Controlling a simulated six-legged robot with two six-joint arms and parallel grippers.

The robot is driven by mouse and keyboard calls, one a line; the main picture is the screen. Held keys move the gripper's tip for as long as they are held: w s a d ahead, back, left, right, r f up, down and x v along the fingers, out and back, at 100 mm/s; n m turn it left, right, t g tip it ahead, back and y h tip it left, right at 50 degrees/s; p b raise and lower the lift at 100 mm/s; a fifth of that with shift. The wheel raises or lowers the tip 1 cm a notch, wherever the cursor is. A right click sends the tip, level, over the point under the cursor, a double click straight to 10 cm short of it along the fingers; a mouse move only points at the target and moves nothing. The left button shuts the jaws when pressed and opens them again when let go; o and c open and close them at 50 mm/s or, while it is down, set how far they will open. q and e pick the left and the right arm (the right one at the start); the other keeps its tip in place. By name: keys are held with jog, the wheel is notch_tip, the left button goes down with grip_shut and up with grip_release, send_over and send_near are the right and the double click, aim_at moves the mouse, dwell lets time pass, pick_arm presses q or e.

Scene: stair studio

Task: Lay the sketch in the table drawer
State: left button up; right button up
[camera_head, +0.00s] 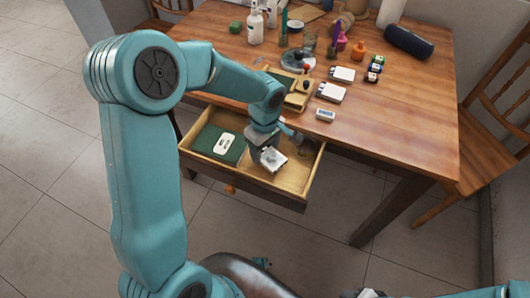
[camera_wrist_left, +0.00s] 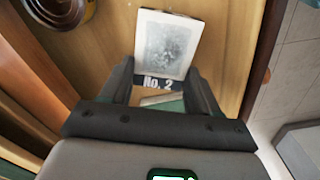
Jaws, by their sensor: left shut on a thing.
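The sketch is a small pale card with a grey drawing; it shows in the head view (camera_head: 273,160) and the left wrist view (camera_wrist_left: 165,45). A "No. 2" marking shows at its lower edge in the wrist view. My left gripper (camera_head: 268,150) is shut on the sketch, with its fingers (camera_wrist_left: 160,82) at that lower edge. It is over the open table drawer (camera_head: 285,187), inside its outline. I cannot tell whether the sketch touches the drawer floor. My right gripper is not in view.
In the drawer lie a dark green flat item (camera_head: 207,138) with a white device (camera_head: 224,144) on it, at the left, and a round tin (camera_wrist_left: 62,8) at the right. The wooden table (camera_head: 400,120) holds bottles, small boxes and a dark cylinder (camera_head: 408,41). A chair (camera_head: 495,150) stands right.

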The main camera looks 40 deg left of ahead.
pick_arm(q)
notch_tip(320, 180, down, 2)
jog(key=o, duration=0.6)
jog(key=shift+f, duration=0.15)
jog(key=o, duration=0.5)
jog(key=shift+c, duration=0.2)
